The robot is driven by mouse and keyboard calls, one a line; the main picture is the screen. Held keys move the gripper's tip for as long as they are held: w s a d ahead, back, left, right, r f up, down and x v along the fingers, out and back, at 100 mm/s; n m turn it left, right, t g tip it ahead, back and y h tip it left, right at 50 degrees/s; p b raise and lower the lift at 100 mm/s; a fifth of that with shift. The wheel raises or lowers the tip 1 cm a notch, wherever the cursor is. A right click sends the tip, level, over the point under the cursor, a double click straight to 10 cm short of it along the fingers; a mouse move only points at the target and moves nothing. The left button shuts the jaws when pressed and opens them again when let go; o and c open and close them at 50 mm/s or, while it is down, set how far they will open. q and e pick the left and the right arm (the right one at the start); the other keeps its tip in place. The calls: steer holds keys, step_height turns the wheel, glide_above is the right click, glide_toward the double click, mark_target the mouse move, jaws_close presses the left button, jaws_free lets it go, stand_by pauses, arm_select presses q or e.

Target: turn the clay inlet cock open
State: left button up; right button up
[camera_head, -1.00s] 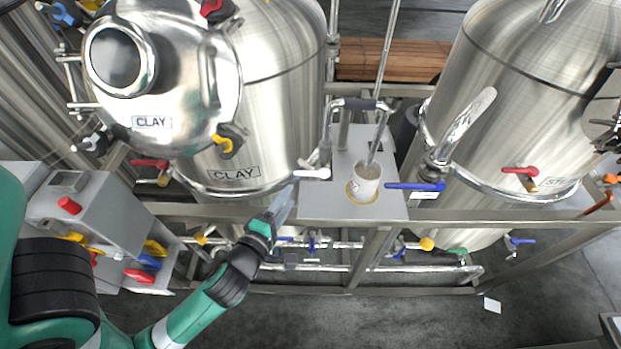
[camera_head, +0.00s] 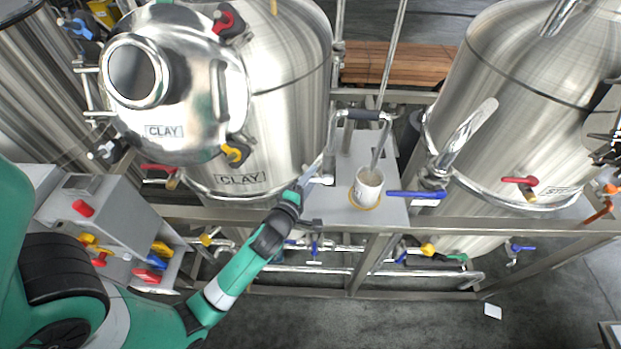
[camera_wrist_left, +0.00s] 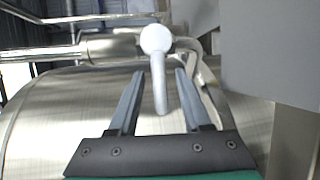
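The clay tank (camera_head: 285,120) carries a CLAY label and stands left of centre. The inlet cock has a pale handle (camera_head: 322,180) at the tank's lower right, beside the grey plate. In the left wrist view the handle (camera_wrist_left: 158,85) has a round white hub, and its lever hangs down between my fingers. My left gripper (camera_head: 313,170) is at the handle in the head view. In the left wrist view the left gripper (camera_wrist_left: 159,74) is open, with a finger on each side of the lever. I cannot tell whether either finger touches it. My right gripper is not in view.
A white cup (camera_head: 368,185) stands on the grey plate (camera_head: 335,207) just right of the cock. A blue lever (camera_head: 417,195) sits further right. A bent steel pipe (camera_head: 331,135) rises behind the cock. Frame rails (camera_head: 450,231) run below.

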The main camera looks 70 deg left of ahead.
arm_select(q)
jaws_close()
stand_by(1.2)
